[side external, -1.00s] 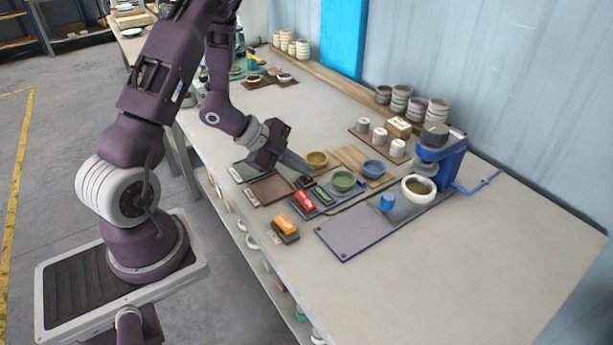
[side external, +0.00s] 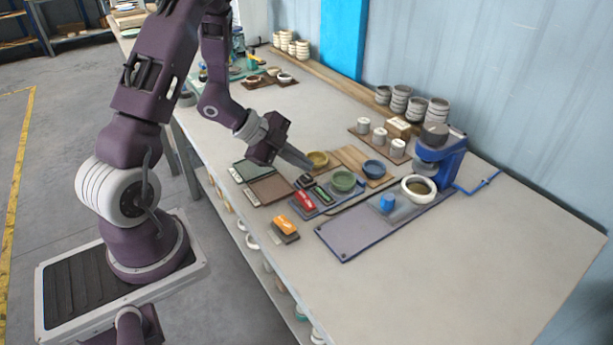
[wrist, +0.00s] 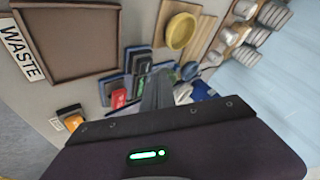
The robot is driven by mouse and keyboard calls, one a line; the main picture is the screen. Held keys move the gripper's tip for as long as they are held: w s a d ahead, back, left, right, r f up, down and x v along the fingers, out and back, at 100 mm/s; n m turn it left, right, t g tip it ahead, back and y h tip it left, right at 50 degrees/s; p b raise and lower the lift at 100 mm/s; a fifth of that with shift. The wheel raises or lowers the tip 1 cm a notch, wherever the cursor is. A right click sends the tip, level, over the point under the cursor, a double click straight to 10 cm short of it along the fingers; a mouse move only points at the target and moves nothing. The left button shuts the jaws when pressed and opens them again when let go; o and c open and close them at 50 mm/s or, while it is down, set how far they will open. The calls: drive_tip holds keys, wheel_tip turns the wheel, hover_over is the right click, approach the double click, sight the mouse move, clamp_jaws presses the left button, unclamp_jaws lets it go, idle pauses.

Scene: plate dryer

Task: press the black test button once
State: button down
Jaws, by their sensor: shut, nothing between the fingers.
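The black button (side external: 304,181) sits on a small dark panel near the middle of the bench. It also shows in the wrist view (wrist: 139,62), just left of my fingers. My gripper (side external: 309,166) is shut and empty, tilted downward. Its fingertips are close above and behind the black button in the side view, with a small gap visible. Beside the button are a red switch (side external: 305,201) and a green-lit block (side external: 321,195). I cannot tell whether the button is pressed down.
A yellow bowl (side external: 317,159), a green bowl (side external: 343,181) and a blue bowl (side external: 374,168) stand close by. A brown tray (side external: 271,189) marked WASTE lies left. An orange switch (side external: 285,225) is nearer the edge. A blue machine (side external: 447,165) stands right.

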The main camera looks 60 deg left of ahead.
drive_tip(key=shift+r, duration=2.5)
drive_tip(key=shift+w+a+r, duration=0.1)
drive_tip(key=shift+w+r, duration=0.1)
drive_tip(key=shift+r, duration=0.05)
wheel_tip(320, 180, up, 8)
drive_tip(key=w+a+n+t+y, duration=0.2)
drive_tip(key=n+y, duration=0.2)
drive_tip(key=y, duration=0.1)
wheel_tip(320, 180, up, 5)
drive_tip(key=n+y, duration=0.2)
drive_tip(key=n, duration=0.1)
hover_over(303, 176)
drive_tip(key=a, duration=0.1)
drive_tip(key=s+d+r+n+g+h, duration=0.1)
drive_tip(key=s+d+n+g, duration=0.1)
drive_tip(key=s+d, duration=0.5)
drive_tip(key=s+d+n+g+h, duration=0.2)
drive_tip(key=s+d+n, duration=0.2)
drive_tip(key=s, duration=1)
drive_tip(key=d, duration=0.3)
drive_tip(key=shift+d+r+n+g, duration=0.4)
